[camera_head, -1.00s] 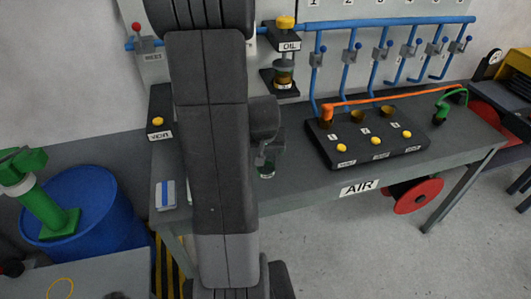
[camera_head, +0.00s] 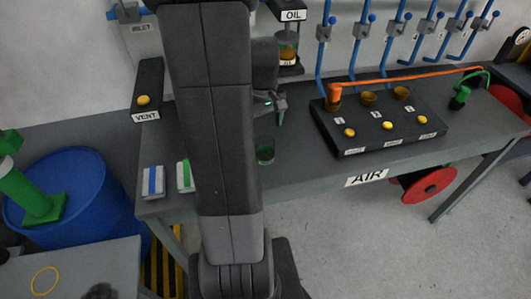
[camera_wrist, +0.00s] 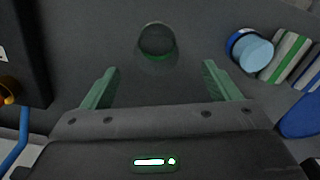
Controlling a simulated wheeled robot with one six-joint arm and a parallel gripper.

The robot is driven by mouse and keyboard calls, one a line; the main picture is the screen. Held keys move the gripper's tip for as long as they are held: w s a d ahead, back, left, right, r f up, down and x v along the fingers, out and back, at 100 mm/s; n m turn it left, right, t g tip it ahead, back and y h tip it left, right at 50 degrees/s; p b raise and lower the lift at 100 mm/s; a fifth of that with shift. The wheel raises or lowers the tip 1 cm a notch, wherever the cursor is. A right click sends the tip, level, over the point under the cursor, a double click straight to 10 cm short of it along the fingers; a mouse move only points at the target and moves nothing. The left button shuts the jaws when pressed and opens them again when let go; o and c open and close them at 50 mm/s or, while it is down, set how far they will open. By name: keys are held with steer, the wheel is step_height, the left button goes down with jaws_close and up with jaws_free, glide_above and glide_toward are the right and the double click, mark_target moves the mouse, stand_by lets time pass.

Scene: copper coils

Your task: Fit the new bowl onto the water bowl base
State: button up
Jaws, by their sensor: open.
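A clear, dark-looking bowl with a green band (camera_head: 264,150) stands on the bench beside my arm; I take it for the new bowl. It also shows in the wrist view (camera_wrist: 157,42), ahead of the fingers and roughly centred between them. My gripper (camera_head: 281,108) is above and apart from it. The green fingers (camera_wrist: 158,76) are spread with nothing between them. A second bowl with a blue band and pale blue contents (camera_wrist: 250,50) is at the right of the wrist view. The water bowl base is not visible; my arm covers part of the wall panel.
The oil unit (camera_head: 288,45) hangs behind my gripper. A black block with yellow buttons (camera_head: 380,125) and an orange hose is to the right. Blue-striped (camera_head: 153,181) and green-striped (camera_head: 184,175) boxes and the vent block (camera_head: 147,98) are left. Bench front is clear.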

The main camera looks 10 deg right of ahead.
mark_target(265, 150)
step_height(265, 150, down, 6)
steer(key=shift+w+d+f, duration=0.1)
steer(key=shift+d+f, duration=0.05)
steer(key=shift+f, duration=1.15)
steer(key=shift+d+f, duration=0.15)
steer(key=shift+f, duration=1.15)
steer(key=c, duration=1.2)
steer(key=shift+r, duration=0.15)
step_height(265, 150, up, 10)
